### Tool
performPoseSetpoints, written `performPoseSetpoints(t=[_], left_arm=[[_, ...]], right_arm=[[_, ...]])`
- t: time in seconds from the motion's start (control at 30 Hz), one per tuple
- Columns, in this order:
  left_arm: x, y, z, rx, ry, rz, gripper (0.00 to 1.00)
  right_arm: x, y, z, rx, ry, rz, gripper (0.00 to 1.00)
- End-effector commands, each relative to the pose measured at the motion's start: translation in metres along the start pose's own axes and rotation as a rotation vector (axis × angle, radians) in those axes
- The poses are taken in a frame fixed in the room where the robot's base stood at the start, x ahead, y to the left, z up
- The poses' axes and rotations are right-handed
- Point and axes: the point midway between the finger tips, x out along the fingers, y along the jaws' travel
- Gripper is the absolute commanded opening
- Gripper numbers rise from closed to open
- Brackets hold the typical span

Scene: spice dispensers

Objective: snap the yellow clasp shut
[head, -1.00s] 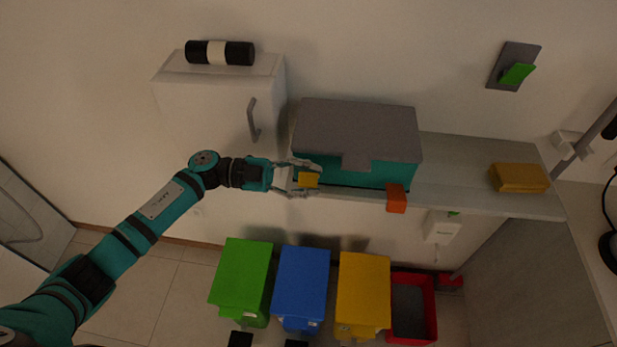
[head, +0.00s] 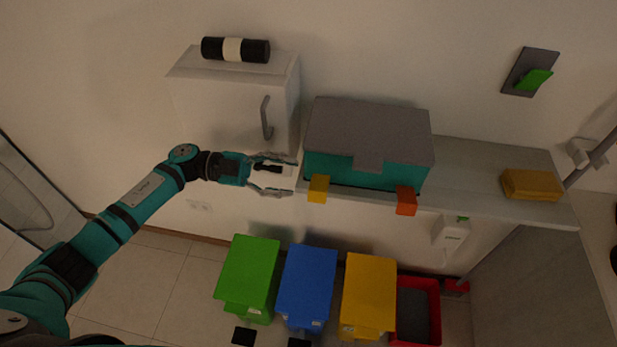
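The yellow clasp (head: 318,188) hangs at the front left of a teal box (head: 350,171) with a grey lid (head: 368,132). An orange clasp (head: 406,200) hangs at the front right of the same box. I cannot tell whether either clasp is latched. My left gripper (head: 294,177) is open and empty, just left of the yellow clasp and apart from it, with its fingers pointing right. My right gripper is not in view.
The box stands on a shelf (head: 490,198) with a yellow-brown block (head: 531,184) at the right. A white cabinet (head: 225,106) is behind my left gripper. Green (head: 250,270), blue (head: 307,280) and yellow (head: 369,290) bins and a red tray (head: 433,300) stand below.

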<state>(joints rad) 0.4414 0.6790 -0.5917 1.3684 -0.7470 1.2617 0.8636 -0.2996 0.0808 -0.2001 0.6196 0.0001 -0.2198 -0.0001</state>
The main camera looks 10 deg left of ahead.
Motion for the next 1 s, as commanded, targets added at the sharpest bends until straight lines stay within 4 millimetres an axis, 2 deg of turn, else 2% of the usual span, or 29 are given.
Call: performPoseSetpoints(t=[0.1,0.3,1.0], left_arm=[[-0.024,0.001,0.001,-0.002,-0.002,0.001,0.48],[-0.045,0.001,0.001,-0.002,0.0,0.001,0.48],[-0.049,0.001,0.0,-0.002,0.001,0.002,0.48]], right_arm=[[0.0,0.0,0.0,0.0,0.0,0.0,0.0],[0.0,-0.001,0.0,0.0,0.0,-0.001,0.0],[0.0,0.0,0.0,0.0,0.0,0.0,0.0]])
